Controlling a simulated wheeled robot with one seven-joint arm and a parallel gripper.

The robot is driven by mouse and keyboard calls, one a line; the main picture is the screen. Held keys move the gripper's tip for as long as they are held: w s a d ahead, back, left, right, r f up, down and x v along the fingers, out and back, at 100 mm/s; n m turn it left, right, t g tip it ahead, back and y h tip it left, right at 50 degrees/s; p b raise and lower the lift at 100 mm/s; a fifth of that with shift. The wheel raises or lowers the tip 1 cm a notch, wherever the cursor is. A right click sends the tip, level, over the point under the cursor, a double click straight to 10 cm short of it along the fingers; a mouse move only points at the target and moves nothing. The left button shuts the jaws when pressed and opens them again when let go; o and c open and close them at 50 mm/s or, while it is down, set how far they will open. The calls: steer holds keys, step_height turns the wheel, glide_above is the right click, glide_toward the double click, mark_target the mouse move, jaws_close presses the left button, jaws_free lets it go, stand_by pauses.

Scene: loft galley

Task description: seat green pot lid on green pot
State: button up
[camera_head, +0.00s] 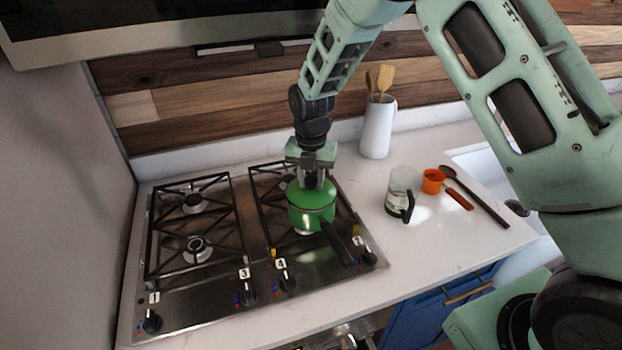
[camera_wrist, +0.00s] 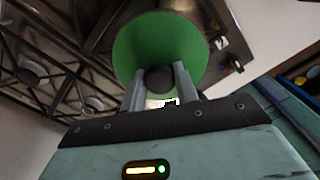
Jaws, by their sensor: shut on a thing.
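The green pot (camera_head: 312,222) stands on the right front part of the stove, its black handle (camera_head: 338,243) pointing toward the front right. The green pot lid (camera_head: 301,194) is at the top of the pot, level as far as I can tell. My gripper (camera_head: 311,182) points straight down and is shut on the lid's dark knob. In the wrist view the lid (camera_wrist: 150,42) fills the upper middle, with its knob (camera_wrist: 159,79) between the two fingers. The lid hides the pot there. I cannot tell whether the lid rests fully on the rim or sits slightly above it.
The stove (camera_head: 215,290) has black grates and several numbered knobs along its front. To the right on the white counter are a glass jar (camera_head: 405,182), an orange cup (camera_head: 433,181), a dark wooden spoon (camera_head: 480,202) and a white utensil crock (camera_head: 377,130).

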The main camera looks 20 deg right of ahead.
steer(key=shift+f+b, duration=0.4)
steer(key=shift+f, duration=0.1)
stand_by(1.0)
steer(key=o, duration=0.9)
steer(key=shift+o, duration=0.2)
steer(key=shift+r, duration=0.1)
steer(key=shift+r+p, duration=2.35)
steer(key=shift+r, duration=1.15)
